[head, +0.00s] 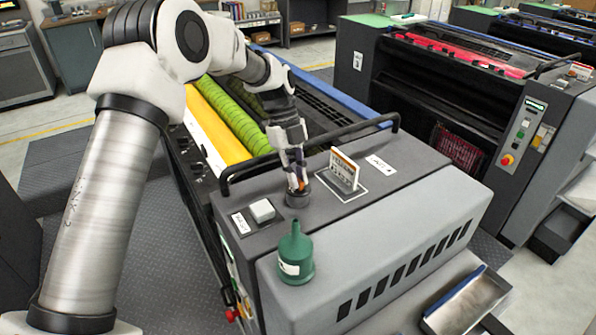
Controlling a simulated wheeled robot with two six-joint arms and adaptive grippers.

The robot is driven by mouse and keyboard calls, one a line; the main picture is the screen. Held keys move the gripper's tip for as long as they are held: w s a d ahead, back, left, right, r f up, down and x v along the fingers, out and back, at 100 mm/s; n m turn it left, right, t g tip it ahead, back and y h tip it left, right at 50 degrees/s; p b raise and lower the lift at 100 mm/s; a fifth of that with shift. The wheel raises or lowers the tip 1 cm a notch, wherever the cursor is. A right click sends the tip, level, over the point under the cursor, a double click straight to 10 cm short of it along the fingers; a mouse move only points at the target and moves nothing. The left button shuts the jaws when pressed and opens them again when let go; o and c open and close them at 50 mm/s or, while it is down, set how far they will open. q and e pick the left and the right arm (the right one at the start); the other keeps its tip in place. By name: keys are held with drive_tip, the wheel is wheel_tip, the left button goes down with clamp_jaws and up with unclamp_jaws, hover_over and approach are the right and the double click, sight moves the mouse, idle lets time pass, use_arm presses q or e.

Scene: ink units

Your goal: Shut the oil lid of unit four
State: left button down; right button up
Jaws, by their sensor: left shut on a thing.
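My left gripper (297,183) reaches down onto the top of the grey press unit (420,190). Its fingers are shut on the dark round oil lid (298,199), which sits on the unit's top surface. The fingers hide part of the lid, and I cannot tell whether it is seated fully. A white label (381,164) on the unit is hard to read but seems to end in a 4. My right gripper is not in view.
A green oil can (295,255) stands in front of the lid. A white block (262,210) is to its left and a card stand (344,170) to its right. A black rail (310,146) runs behind. A metal tray (468,303) lies at lower right.

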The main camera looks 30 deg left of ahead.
use_arm(q)
drive_tip(key=shift+s+f+m, duration=0.15)
drive_tip(key=shift+m, duration=0.15)
drive_tip(key=c, duration=1.2)
unclamp_jaws()
drive_tip(key=v, duration=1.2)
drive_tip(key=shift+w, duration=0.3)
